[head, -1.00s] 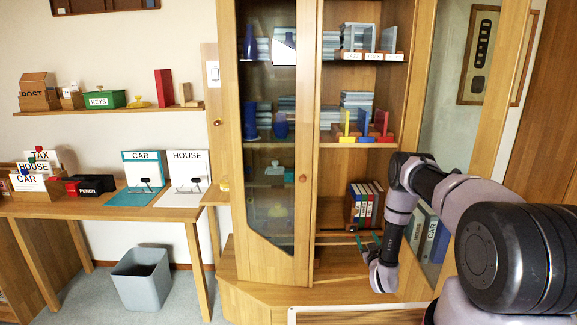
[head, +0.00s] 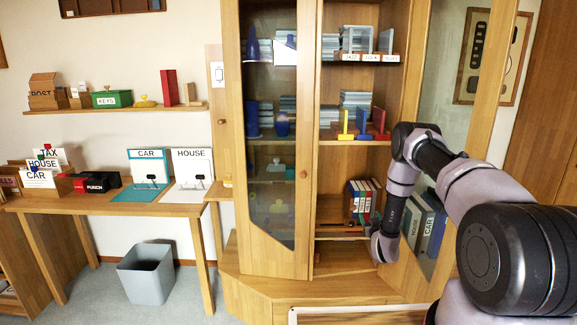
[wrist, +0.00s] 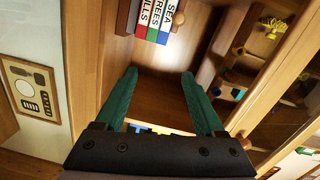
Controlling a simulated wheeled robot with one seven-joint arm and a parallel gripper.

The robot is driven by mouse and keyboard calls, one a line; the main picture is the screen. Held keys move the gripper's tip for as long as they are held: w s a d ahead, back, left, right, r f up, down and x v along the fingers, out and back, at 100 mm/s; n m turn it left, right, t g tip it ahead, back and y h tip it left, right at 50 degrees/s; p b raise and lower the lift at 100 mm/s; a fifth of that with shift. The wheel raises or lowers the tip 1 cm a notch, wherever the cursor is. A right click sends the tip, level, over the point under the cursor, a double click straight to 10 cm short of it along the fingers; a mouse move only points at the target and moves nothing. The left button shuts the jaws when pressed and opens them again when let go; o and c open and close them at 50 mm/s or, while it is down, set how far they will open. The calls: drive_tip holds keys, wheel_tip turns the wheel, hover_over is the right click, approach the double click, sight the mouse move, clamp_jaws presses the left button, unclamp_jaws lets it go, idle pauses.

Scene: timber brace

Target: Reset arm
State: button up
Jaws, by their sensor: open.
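My gripper (wrist: 158,72) shows in the wrist view with its two green fingers spread apart and nothing between them. It faces into the open cabinet, over a bare wooden shelf surface. In the head view my wrist is in front of the cabinet's lower right opening, and the fingers are hidden.
The cabinet's left glass door (head: 270,150) is shut. Coloured upright pieces (head: 362,122) stand on the middle shelf. A desk (head: 110,203) with clipboards and a grey bin (head: 146,275) are at left.

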drive_tip(key=w+d+r+m+g, duration=0.1)
drive_tip(key=w+r, duration=0.1)
drive_tip(key=r, duration=0.5)
drive_tip(key=w+r+m, duration=0.1)
drive_tip(key=w+r, duration=0.2)
drive_tip(key=r, duration=0.4)
drive_tip(key=s+a+r+m+g, duration=0.1)
drive_tip(key=s+r+m+g, duration=0.2)
drive_tip(key=r, duration=1.7)
drive_tip(key=s+a+r+g+y, duration=0.1)
drive_tip(key=s+a+r+g, duration=0.1)
drive_tip(key=s+r, duration=0.8)
drive_tip(key=s+a+r+g, duration=0.1)
drive_tip(key=s+a+r, duration=0.2)
drive_tip(key=s+r, duration=0.7)
drive_tip(key=s+a+f+g+y, duration=0.1)
drive_tip(key=s+a, duration=0.1)
drive_tip(key=s, duration=1.2)
drive_tip(key=s+a+f+g+y, duration=0.1)
drive_tip(key=s+a+g, duration=0.1)
drive_tip(key=s, duration=1.2)
drive_tip(key=shift+s+f+m, duration=0.15)
drive_tip(key=shift+f+m, duration=0.05)
drive_tip(key=shift+m, duration=0.2)
